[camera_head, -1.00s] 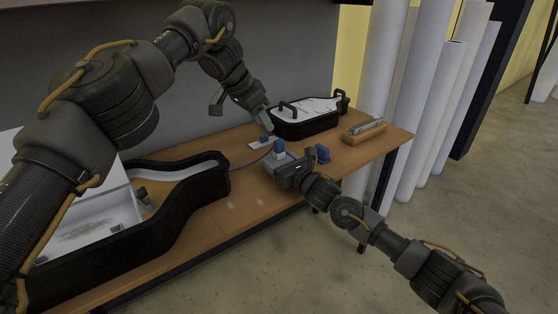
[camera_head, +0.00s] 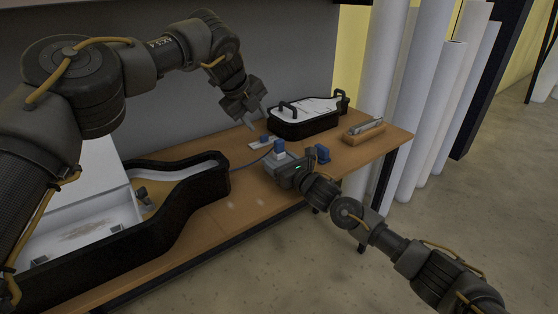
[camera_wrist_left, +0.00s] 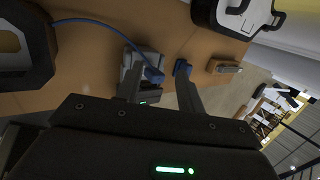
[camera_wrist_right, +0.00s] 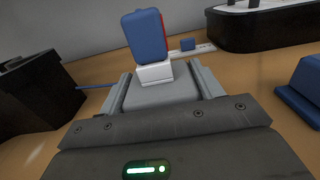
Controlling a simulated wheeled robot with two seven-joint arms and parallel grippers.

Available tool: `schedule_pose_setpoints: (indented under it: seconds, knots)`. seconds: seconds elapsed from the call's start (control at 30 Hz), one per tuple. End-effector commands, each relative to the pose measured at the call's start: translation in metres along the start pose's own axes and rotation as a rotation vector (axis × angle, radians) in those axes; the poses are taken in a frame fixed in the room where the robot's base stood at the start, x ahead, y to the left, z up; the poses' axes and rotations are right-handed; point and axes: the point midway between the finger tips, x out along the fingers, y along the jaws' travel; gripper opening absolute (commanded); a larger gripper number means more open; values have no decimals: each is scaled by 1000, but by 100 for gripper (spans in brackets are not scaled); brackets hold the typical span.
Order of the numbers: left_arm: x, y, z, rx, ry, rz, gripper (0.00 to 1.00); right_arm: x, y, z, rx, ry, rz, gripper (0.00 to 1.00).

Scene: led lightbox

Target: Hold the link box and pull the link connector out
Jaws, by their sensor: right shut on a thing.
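The link box (camera_head: 270,164) is a grey block on the bench. It also shows in the right wrist view (camera_wrist_right: 160,92), between the fingers of my right gripper (camera_wrist_right: 165,90), which is shut on it. The link connector (camera_head: 278,146) is a blue block standing upright on a white part at the box's end; it also shows in the right wrist view (camera_wrist_right: 146,36). My left gripper (camera_head: 257,124) is open and empty, above and behind the box. A blue cable (camera_wrist_left: 92,22) runs to the box area.
A second blue block (camera_head: 322,154) stands right of the box. A small blue piece sits on a white strip (camera_head: 258,146) behind it. A black tray (camera_head: 290,127) and a wooden block (camera_head: 362,134) are farther right. A large black case (camera_head: 205,190) fills the left.

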Motion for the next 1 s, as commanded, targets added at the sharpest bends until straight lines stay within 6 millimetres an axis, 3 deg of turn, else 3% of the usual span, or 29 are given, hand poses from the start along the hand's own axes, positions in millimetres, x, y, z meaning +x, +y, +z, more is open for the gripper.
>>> schedule_pose_setpoints:
  seconds: [0.3, 0.5, 0.7, 1.0]
  knots:
    - [20, 4, -23, 940, 74, -51, 38, 0, 0, -1, -1, 2, 0, 38]
    - [22, -3, -37, 1342, 93, -117, 38, 0, 0, -1, -1, 2, 0, 38]
    - [21, -4, -40, 1523, 92, -140, 38, 0, 0, -1, -1, 2, 0, 38]
    - [26, -4, -40, 1556, 90, -141, 38, 0, 0, -1, -1, 1, 0, 38]
